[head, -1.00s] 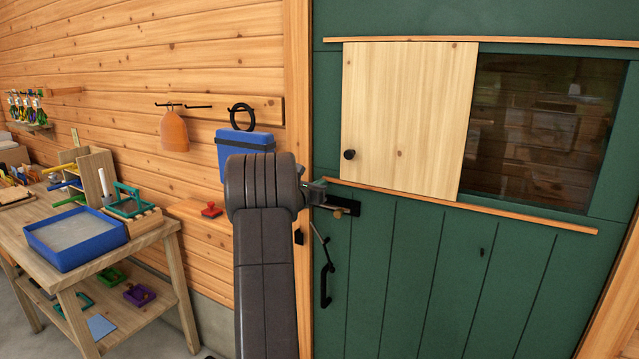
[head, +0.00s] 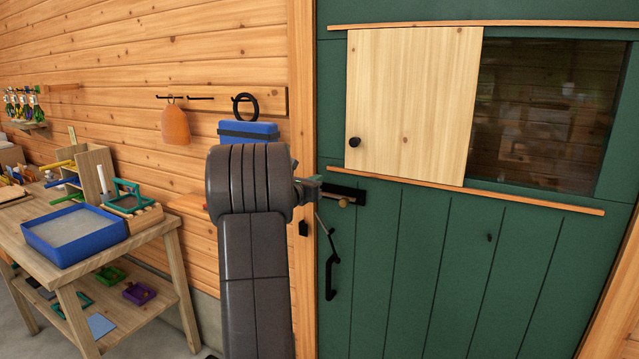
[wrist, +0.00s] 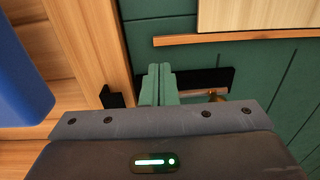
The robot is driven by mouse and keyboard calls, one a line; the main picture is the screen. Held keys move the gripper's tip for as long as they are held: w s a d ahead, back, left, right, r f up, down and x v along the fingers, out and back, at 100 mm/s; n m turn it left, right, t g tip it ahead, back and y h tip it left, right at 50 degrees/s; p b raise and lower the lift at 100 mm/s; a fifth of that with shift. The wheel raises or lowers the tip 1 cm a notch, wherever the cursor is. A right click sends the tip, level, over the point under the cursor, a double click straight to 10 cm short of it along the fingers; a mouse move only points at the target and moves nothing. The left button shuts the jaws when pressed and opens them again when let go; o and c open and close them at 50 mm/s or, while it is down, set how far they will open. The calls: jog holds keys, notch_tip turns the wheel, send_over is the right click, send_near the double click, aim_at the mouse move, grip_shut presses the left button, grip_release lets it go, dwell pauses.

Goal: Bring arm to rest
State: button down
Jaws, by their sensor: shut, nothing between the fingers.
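My gripper (head: 314,185) is raised in front of the left edge of the green door (head: 440,270). In the wrist view the two fingers of my gripper (wrist: 158,84) are together with nothing between them. Behind them is a black latch plate (head: 347,194) with a brass-coloured knob; the wrist view shows this plate (wrist: 205,80) too. I cannot tell whether the fingertips touch it. My arm hides part of the wall and the lower part of the blue box.
A blue box (head: 248,130) hangs on the wall close left of my gripper. A black door handle (head: 331,275) is below. A pale sliding panel (head: 412,105) covers the left of the window. A workbench (head: 150,232) with a blue tray (head: 75,258) stands at left.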

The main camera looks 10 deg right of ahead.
jog(key=b+v, duration=0.1)
jog(key=v, duration=0.6)
jog(key=shift+b, duration=0.4)
